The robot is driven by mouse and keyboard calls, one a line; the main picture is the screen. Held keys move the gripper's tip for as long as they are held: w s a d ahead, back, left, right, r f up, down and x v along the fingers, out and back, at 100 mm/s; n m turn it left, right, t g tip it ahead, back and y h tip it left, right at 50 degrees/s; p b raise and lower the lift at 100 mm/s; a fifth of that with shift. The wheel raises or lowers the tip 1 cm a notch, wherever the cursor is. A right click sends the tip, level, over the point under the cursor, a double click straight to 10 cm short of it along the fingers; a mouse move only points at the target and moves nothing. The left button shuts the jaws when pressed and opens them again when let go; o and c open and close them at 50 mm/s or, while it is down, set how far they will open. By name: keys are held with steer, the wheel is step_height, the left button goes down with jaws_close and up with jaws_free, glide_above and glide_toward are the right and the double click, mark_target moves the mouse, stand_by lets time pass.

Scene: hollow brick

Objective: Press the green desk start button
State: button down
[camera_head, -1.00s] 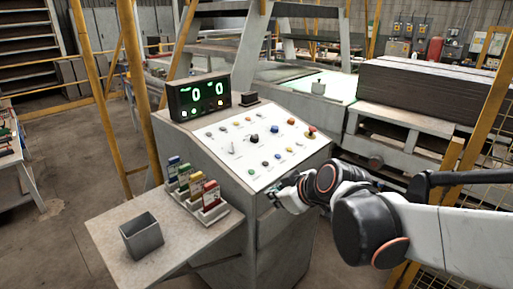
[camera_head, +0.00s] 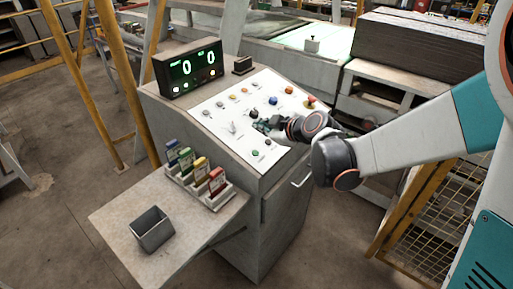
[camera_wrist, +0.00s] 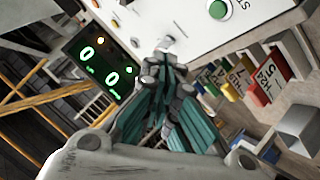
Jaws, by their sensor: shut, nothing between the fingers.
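The sloped white control panel (camera_head: 222,119) sits on top of a grey desk and carries several coloured buttons. A green button (camera_head: 255,153) is near its front edge. A green button with a pale ring also shows at the top of the wrist view (camera_wrist: 219,9), with partly cut-off lettering beside it. My gripper (camera_head: 262,126) is over the middle of the panel, beyond the green button, and covers some controls. In the wrist view my gripper (camera_wrist: 163,58) is shut and empty, its tips near a small pale switch. I cannot tell whether the tips touch the panel.
A display box (camera_head: 188,68) showing two zeros stands at the panel's back left. A red mushroom button (camera_head: 310,101) is at its right corner. A card rack (camera_head: 199,188) and a grey bin (camera_head: 152,229) stand on the left side shelf. A yellow mesh fence (camera_head: 428,225) is at right.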

mark_target(255, 153)
steer(key=shift+f, duration=0.15)
steer(key=f+b, duration=0.2)
steer(key=w+a+f+b, duration=0.1)
steer(key=f+b, duration=0.1)
steer(key=f, duration=0.1)
steer(key=a+f+b, duration=0.1)
steer(key=f+b, duration=0.1)
steer(key=f, duration=0.1)
steer(key=shift+w+f, duration=0.15)
steer(key=shift+w, duration=0.1)
stand_by(1.4)
steer(key=shift+f+b, duration=0.35)
steer(key=shift+b, duration=0.3)
steer(key=shift+w+a+f+b, duration=0.1)
steer(key=shift+a+f+b, duration=0.05)
steer(key=shift+f+b, duration=0.25)
steer(key=shift+r, duration=0.1)
stand_by(0.5)
steer(key=shift+d+r+p, duration=0.2)
steer(key=shift+r+p, duration=0.35)
steer(key=shift+r, duration=0.15)
steer(key=shift+r, duration=0.15)
